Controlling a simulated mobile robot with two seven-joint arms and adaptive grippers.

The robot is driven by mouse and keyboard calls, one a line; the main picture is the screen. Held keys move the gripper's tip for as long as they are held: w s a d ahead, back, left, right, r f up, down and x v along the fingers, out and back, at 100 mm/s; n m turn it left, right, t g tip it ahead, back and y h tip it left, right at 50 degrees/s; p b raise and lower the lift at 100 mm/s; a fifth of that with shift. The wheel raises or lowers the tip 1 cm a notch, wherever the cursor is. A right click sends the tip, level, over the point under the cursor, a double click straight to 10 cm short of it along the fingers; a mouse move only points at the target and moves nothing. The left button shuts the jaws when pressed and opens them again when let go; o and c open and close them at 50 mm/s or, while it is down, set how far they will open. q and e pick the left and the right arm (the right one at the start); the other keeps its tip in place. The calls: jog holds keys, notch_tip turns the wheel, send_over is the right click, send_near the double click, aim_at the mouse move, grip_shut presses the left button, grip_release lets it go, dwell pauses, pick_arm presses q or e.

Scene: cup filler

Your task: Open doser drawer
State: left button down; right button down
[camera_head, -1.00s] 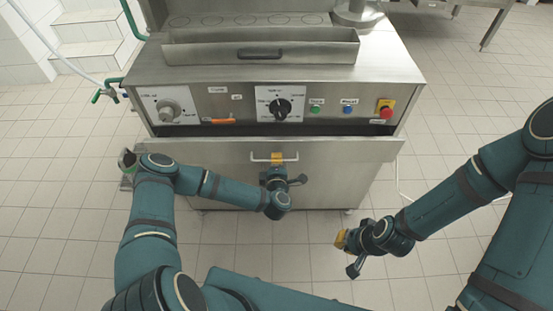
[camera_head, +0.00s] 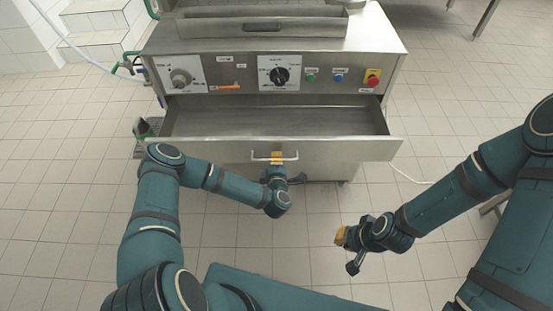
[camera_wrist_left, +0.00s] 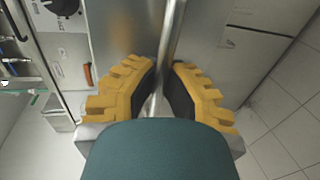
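The steel doser drawer (camera_head: 350,121) is pulled well out of the machine front, and its empty inside shows in the head view. Its bar handle (camera_head: 262,158) is on the middle of the drawer front. My left gripper (camera_head: 277,157) is at the handle. In the left wrist view, the yellow fingers of my left gripper (camera_wrist_left: 160,92) lie on either side of the handle bar (camera_wrist_left: 170,50), closed around it. My right gripper (camera_head: 341,237) is to the right, in free air away from the machine; its fingers are too small to judge.
The steel machine (camera_head: 220,74) has a panel with two dials, coloured buttons and a red emergency stop (camera_head: 373,79). A long open tray (camera_head: 250,36) sits on top. A metal pedal or box (camera_head: 147,132) stands left of the drawer.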

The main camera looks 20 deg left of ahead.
pick_arm(q)
jog(key=shift+s+d, duration=0.15)
jog(key=shift+s, duration=0.15)
jog(key=c, duration=1)
grip_release()
jog(key=v, duration=1.2)
